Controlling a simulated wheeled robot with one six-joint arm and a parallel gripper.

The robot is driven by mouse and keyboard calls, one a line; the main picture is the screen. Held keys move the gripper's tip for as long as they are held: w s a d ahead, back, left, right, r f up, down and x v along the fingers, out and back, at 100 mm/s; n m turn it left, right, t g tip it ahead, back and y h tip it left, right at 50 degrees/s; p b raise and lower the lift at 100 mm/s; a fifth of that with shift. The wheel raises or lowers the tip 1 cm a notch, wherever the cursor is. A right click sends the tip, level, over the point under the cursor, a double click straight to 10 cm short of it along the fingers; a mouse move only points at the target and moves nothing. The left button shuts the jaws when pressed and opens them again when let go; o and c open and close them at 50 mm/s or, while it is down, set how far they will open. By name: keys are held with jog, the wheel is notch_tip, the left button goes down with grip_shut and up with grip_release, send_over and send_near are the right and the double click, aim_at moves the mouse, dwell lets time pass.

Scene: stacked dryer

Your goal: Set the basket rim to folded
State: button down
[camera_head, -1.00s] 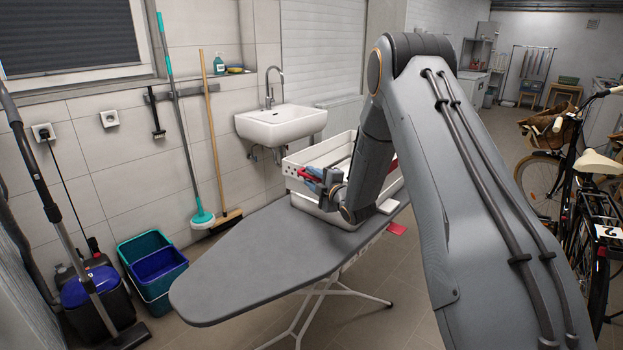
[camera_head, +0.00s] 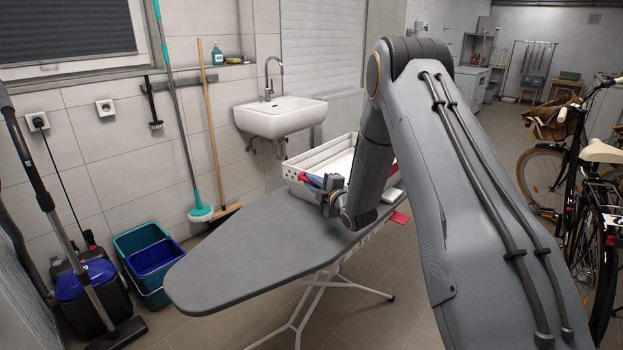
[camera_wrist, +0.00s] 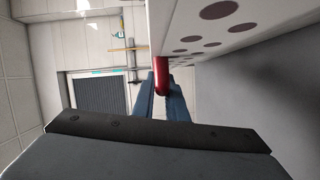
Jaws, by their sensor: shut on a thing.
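The white basket (camera_head: 335,157) sits on the far end of the grey ironing board (camera_head: 250,250). Its pale rim with round holes stands close above the board, and the wall with dark holes fills the upper right of the wrist view (camera_wrist: 235,22). My gripper (camera_head: 314,182) is at the basket's near left corner, partly hidden by my arm. Its blue fingers are shut on a red handle (camera_wrist: 161,72) beside the holed wall. My arm hides the basket's right part.
A white sink (camera_head: 280,117) hangs on the wall behind the basket. A mop (camera_head: 178,110), broom (camera_head: 212,130) and blue bucket (camera_head: 155,270) stand left. Bicycles (camera_head: 575,160) stand right. The board's near left part is clear.

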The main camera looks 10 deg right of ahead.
notch_tip(320, 180, down, 5)
jog(key=shift+r+b, duration=0.15)
jog(key=shift+b, duration=1)
jog(key=shift+s, duration=0.1)
jog(key=c, duration=1.8)
grip_release()
jog(key=shift+f, duration=0.2)
jog(key=shift+o, duration=0.2)
jog(key=shift+r, duration=0.1)
jog(key=shift+s, duration=0.1)
jog(key=b+v, duration=0.1)
jog(key=v, duration=0.6)
jog(key=shift+s+d, duration=0.1)
jog(key=shift+s, duration=0.15)
